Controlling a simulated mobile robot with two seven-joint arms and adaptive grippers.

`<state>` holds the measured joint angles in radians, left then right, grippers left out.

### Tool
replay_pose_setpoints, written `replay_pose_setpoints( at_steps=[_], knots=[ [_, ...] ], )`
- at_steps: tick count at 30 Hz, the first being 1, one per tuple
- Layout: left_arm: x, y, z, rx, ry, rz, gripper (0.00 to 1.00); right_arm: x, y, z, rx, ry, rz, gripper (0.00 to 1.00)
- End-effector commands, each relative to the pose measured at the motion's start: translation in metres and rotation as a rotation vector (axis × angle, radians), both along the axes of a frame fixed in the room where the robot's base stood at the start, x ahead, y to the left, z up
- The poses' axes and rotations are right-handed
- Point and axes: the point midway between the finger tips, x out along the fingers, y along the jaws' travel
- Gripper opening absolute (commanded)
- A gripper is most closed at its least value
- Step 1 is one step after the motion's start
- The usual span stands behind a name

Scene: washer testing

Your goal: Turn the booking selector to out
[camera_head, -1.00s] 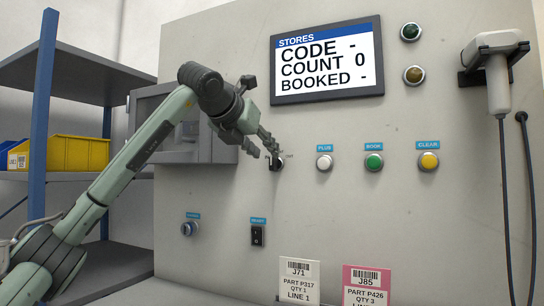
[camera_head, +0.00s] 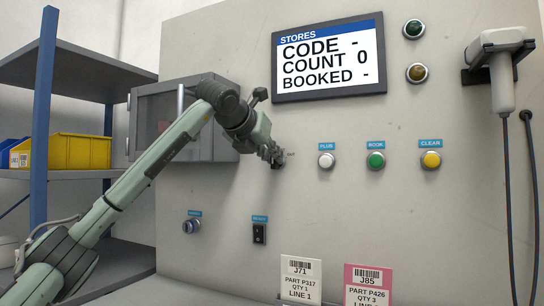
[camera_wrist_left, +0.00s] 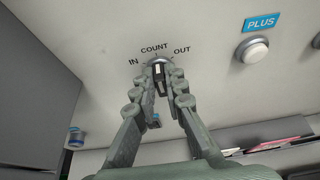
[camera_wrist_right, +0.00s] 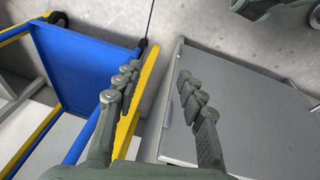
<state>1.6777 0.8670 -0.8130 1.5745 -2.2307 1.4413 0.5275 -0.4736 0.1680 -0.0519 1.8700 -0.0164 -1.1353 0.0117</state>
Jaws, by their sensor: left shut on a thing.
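The booking selector (camera_wrist_left: 158,74) is a small dark knob on the grey panel, with the labels IN, COUNT and OUT around it in the left wrist view. Its light mark appears to point up, near COUNT. My left gripper (camera_head: 271,156) has its fingers on both sides of the knob and is shut on it. In the head view the gripper hides most of the selector. My right gripper (camera_wrist_right: 154,84) is open and empty, away from the panel, and shows only in the right wrist view.
White PLUS (camera_head: 326,160), green BOOK (camera_head: 375,160) and yellow CLEAR (camera_head: 431,160) buttons sit right of the selector. The screen (camera_head: 328,62) reads CODE -, COUNT 0, BOOKED -. A blue cart (camera_wrist_right: 85,65) is below my right gripper.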

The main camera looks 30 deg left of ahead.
Motion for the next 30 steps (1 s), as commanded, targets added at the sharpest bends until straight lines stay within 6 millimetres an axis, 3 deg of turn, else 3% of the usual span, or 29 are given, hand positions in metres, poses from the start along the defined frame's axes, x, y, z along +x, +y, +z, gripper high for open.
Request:
replay_pose_setpoints(
  at_steps=[14, 24, 30],
  knots=[
    [0.000, -0.002, 0.000, 0.108, 0.008, 0.000, 0.00, -0.005, -0.002, -0.005, 0.000, 0.006, 0.000, 0.40],
    [0.000, -0.007, -0.002, 0.395, 0.024, -0.001, 0.00, -0.011, -0.003, -0.021, 0.003, 0.023, 0.000, 0.40],
    [0.000, -0.010, -0.004, 0.585, 0.035, -0.001, 0.00, -0.003, -0.002, -0.017, 0.002, 0.013, 0.001, 0.40]
  ],
)
